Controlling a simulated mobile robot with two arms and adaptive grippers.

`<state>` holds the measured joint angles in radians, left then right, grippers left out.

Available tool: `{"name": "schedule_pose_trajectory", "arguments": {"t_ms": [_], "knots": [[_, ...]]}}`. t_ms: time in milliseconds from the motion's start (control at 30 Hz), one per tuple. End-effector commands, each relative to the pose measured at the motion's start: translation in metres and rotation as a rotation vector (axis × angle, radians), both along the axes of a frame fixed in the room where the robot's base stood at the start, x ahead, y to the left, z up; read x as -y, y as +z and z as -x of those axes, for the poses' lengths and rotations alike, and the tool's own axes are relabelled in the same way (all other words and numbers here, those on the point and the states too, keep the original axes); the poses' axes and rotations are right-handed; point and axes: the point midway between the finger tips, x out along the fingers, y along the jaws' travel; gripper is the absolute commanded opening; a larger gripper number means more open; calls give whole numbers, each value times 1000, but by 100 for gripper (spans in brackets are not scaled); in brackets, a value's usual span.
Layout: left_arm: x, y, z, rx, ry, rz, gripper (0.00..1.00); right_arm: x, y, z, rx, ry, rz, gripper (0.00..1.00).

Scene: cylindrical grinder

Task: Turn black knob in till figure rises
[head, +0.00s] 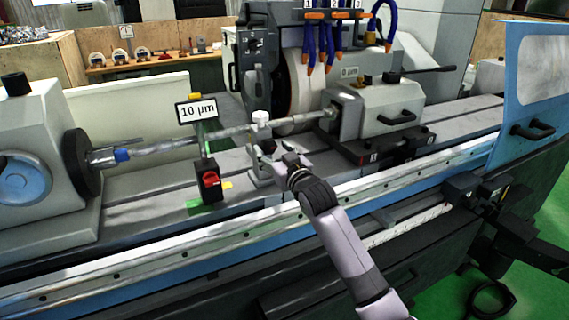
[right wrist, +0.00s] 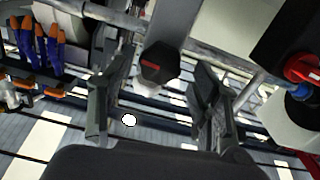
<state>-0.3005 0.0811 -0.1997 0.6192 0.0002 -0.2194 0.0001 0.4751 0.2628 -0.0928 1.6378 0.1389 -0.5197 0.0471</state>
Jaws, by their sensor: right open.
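The black knob (right wrist: 160,65), faceted with a red line on its face, shows in the right wrist view between the two spread fingers of my right gripper (right wrist: 160,100). Dark gaps show on both sides, so neither finger appears to touch it; its depth relative to the fingertips is hard to judge. In the head view my right gripper (head: 275,157) is at the grey support under the long shaft and hides most of the knob. The figure sign (head: 197,110) reads 10 µm and stands left of the gripper. My left gripper is not in view.
A black box with a red knob (head: 210,180) stands left of my gripper; the red knob also shows in the right wrist view (right wrist: 303,68). The long shaft (head: 225,131) runs just behind. Blue hoses (head: 310,45) hang by the grinding wheel. The front rail (head: 190,235) is clear.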

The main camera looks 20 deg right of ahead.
Motion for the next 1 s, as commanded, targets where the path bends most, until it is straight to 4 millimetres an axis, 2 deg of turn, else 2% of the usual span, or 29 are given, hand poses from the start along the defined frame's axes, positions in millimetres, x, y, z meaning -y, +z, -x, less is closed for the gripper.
{"name": "schedule_pose_trajectory", "arguments": {"t_ms": [33, 200, 400, 600, 1000], "knots": [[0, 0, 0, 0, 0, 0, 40, 0, -2, 12, -1, 1, 1, 58], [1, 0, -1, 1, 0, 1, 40, 2, -1, 46, -1, 0, 1, 58], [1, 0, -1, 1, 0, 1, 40, 3, -1, 75, -1, 0, 1, 58], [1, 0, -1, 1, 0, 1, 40, 3, 0, 86, 0, 0, 1, 58], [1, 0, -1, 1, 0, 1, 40, 3, 0, 85, 0, 0, 0, 58]]}}
